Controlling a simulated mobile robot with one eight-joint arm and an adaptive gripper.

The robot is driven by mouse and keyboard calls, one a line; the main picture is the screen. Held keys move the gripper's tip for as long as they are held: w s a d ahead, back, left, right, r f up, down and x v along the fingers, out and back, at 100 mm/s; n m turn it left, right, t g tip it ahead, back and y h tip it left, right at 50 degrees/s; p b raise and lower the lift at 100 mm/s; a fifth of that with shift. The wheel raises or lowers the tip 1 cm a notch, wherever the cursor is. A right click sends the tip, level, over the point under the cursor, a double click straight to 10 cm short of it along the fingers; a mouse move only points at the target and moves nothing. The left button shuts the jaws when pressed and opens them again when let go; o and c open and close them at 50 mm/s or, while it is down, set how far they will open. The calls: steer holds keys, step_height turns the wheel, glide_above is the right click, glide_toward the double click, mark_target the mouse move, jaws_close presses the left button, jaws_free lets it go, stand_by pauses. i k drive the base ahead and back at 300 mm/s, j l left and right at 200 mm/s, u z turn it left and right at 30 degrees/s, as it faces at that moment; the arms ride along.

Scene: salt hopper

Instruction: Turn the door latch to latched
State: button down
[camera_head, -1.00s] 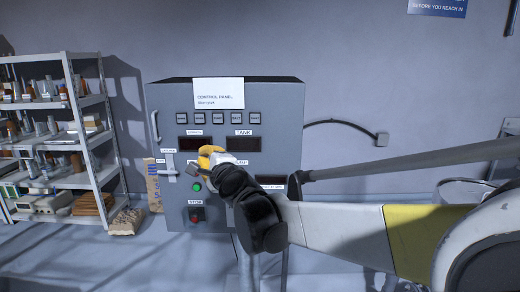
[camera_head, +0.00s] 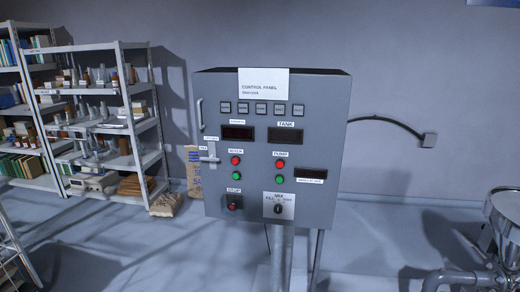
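The grey control panel (camera_head: 335,130) stands upright on a post in the middle of the view. The door latch (camera_head: 208,159) is a small pale handle at the panel's left edge. Its bar lies about level, across an upright plate. Small labels sit above it and to its left, too small to read surely. A vertical pull handle (camera_head: 200,114) is above the latch. The panel door looks closed. My gripper and arm are out of view, so nothing covers the panel face.
The panel carries red and green buttons, dark displays, a stop button (camera_head: 234,203) and a mode knob (camera_head: 278,208). Shelves (camera_head: 140,130) stand at left, with a sack (camera_head: 166,204) on the floor. A metal hopper and pipe (camera_head: 465,277) are at lower right. Floor before the panel looks clear.

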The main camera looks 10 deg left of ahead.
mark_target(211, 158)
steer(key=i+j+u, duration=0.2)
steer(key=i+j, duration=0.5)
steer(key=i+l, duration=0.1)
steer(key=i, duration=0.4)
steer(key=l+z, duration=0.05)
